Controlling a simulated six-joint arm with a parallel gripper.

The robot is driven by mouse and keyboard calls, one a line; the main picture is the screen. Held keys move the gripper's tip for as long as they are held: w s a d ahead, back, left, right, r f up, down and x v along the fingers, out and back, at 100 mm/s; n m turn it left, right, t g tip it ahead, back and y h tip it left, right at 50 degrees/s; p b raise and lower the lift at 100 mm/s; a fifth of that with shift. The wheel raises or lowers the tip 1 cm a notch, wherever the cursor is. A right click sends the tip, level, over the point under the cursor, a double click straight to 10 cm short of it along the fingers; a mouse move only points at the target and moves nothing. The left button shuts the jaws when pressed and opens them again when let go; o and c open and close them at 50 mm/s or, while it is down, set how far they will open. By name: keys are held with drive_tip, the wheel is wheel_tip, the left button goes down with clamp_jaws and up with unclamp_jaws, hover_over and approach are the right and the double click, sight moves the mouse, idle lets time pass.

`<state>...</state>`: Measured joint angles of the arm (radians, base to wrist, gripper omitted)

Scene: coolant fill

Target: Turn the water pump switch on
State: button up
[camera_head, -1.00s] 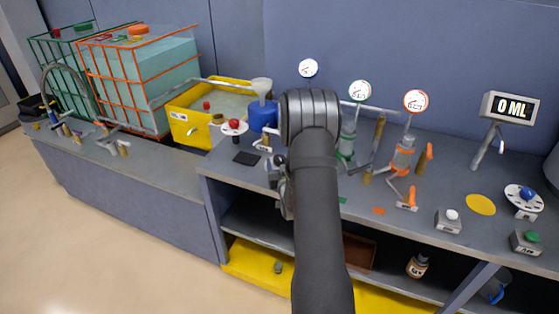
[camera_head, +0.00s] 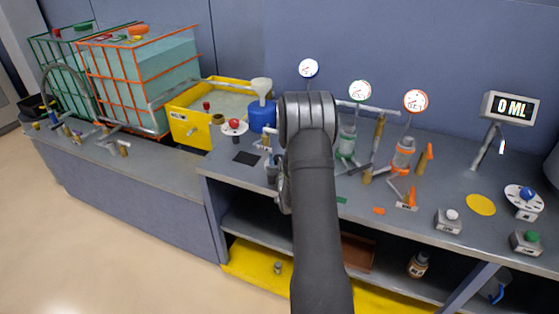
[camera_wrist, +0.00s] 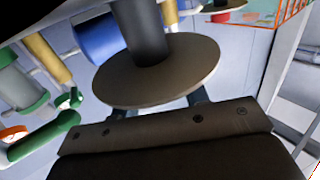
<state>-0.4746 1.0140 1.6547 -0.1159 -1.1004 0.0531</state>
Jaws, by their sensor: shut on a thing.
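My gripper (camera_head: 281,187) is largely hidden behind my own arm in the head view. In the wrist view, my gripper (camera_wrist: 139,108) is shut on a dark post with a wide round flange (camera_wrist: 160,70). Its fingers run in under the flange, and the exact contact is hidden. No label names the water pump switch. Candidates are a red knob on a white round plate (camera_head: 235,126), a blue knob on a white round plate (camera_head: 526,194), a white-button box (camera_head: 448,220) and a green-button box (camera_head: 527,240). My gripper is apart from all of these.
A blue barrel (camera_head: 262,115), a yellow tank (camera_head: 182,125) and an orange-caged tank (camera_head: 120,90) stand to the left. Gauges, a green valve unit (camera_head: 347,146) and an orange one (camera_head: 403,155) stand right of my arm. A display (camera_head: 510,107) reads 0 ML. A black square (camera_head: 245,158) lies on the bench.

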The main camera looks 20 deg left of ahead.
drive_tip(key=shift+m+t+h, duration=0.3)
drive_tip(key=shift+h, duration=0.1)
drive_tip(key=m+t+h, duration=0.1)
drive_tip(key=m+h, duration=0.1)
drive_tip(key=h, duration=0.1)
drive_tip(key=m+t+h, duration=0.1)
drive_tip(key=m+h, duration=0.1)
drive_tip(key=shift+a+h, duration=0.15)
drive_tip(key=shift+h, duration=0.25)
drive_tip(key=shift+m+h, duration=1.9)
drive_tip(key=shift+h, duration=1.1)
drive_tip(key=o, duration=1)
drive_tip(key=shift+s, duration=0.1)
drive_tip(key=s+a, duration=0.1)
drive_tip(key=s, duration=0.4)
drive_tip(key=s+a, duration=0.1)
drive_tip(key=s, duration=0.5)
drive_tip(key=s+a, duration=0.1)
drive_tip(key=s, duration=0.5)
